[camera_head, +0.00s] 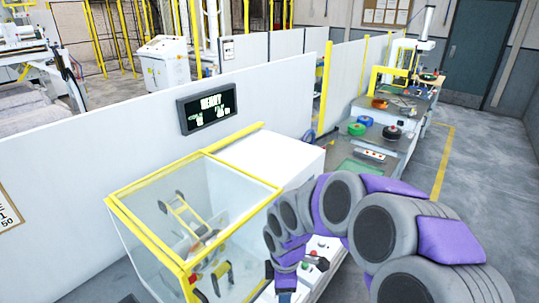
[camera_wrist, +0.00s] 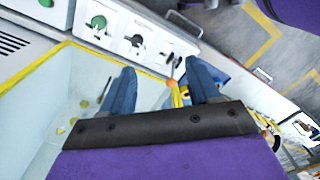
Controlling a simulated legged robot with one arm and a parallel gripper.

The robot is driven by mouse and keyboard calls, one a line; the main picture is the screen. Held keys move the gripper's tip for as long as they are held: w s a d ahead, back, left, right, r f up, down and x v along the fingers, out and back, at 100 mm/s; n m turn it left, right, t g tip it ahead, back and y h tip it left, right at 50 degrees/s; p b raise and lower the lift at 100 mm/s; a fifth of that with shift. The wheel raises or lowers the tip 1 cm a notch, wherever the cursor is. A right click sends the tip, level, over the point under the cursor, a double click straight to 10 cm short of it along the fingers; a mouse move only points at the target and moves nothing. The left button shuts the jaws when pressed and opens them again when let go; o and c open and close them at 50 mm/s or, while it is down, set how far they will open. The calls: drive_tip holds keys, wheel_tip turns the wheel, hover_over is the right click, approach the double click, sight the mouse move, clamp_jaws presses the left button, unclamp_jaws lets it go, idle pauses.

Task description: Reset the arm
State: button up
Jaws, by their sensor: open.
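My gripper (camera_wrist: 163,78) shows in the wrist view with its two blue fingers spread apart and nothing between them. My grey and purple arm (camera_head: 385,230) curves in from the lower right in the head view, bent down toward the machine's control panel (camera_head: 322,250). In the wrist view the panel's knobs (camera_wrist: 136,41) lie beyond the fingertips; I cannot tell whether anything touches. The machine's yellow-framed clear enclosure (camera_head: 190,205) stands left of my arm, with a yellow-barred part inside. The arm hides part of the panel.
A white partition (camera_head: 90,160) with a dark display (camera_head: 207,106) runs behind the machine. A workbench with green (camera_head: 357,129) and dark (camera_head: 392,132) coils stands behind my arm. Open grey floor with yellow lines (camera_head: 443,160) lies at the right.

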drive_tip(key=s+d+r+m+b, duration=0.1)
drive_tip(key=s+d+r+m, duration=0.1)
drive_tip(key=s+m, duration=0.4)
drive_tip(key=s+d+r+m+g+b, duration=0.1)
drive_tip(key=s+d+m, duration=0.4)
drive_tip(key=s, duration=0.6)
drive_tip(key=s+d+r+m+b, duration=0.2)
drive_tip(key=s+d+r+m, duration=0.1)
drive_tip(key=s+m, duration=0.4)
drive_tip(key=shift+s+d, duration=0.3)
drive_tip(key=shift+s, duration=0.8)
